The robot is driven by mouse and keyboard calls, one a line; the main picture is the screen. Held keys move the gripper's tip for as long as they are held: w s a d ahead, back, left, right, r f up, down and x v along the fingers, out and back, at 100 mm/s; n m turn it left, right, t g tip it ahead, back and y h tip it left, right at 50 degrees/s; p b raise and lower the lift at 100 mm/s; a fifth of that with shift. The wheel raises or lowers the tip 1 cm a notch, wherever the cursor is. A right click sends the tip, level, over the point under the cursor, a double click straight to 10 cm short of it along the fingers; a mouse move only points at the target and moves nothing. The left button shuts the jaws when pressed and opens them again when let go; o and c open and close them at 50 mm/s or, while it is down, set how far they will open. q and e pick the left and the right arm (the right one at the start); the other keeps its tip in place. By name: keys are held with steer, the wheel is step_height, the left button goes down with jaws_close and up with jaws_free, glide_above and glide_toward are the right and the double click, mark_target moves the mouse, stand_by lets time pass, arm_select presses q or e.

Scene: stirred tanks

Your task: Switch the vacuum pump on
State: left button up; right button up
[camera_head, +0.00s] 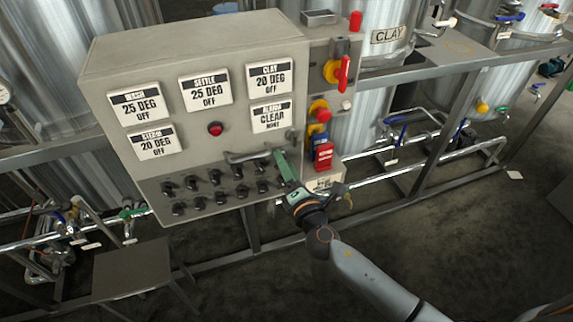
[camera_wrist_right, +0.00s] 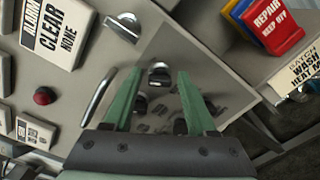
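The grey control cabinet (camera_head: 185,60) has a sloped lower panel with two rows of small black knobs (camera_head: 215,178). I cannot read any label that marks the vacuum pump switch. My right gripper (camera_head: 279,155) is in front of the panel's right end and hides part of it. In the right wrist view my right gripper (camera_wrist_right: 160,76) has its two green fingers apart, with nothing held. A dark knob with a bright top (camera_wrist_right: 158,76) shows between the fingertips; whether they touch it is unclear. More knobs show behind it. My left gripper is not in view.
A metal bar handle (camera_head: 250,156) sits above the knobs. A red button (camera_head: 215,129) and several display plates (camera_head: 205,91) are on the cabinet face. Right of it are a red-handled yellow switch (camera_head: 338,72) and a red REPAIR tag box (camera_head: 323,157). Tanks and pipes stand behind.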

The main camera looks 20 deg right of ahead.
jaws_close()
stand_by(0.5)
steer(key=shift+f+m+b, duration=0.2)
steer(key=shift+m+b, duration=2.2)
steer(key=shift+m, duration=3.6)
steer(key=shift+o, duration=0.9)
jaws_free()
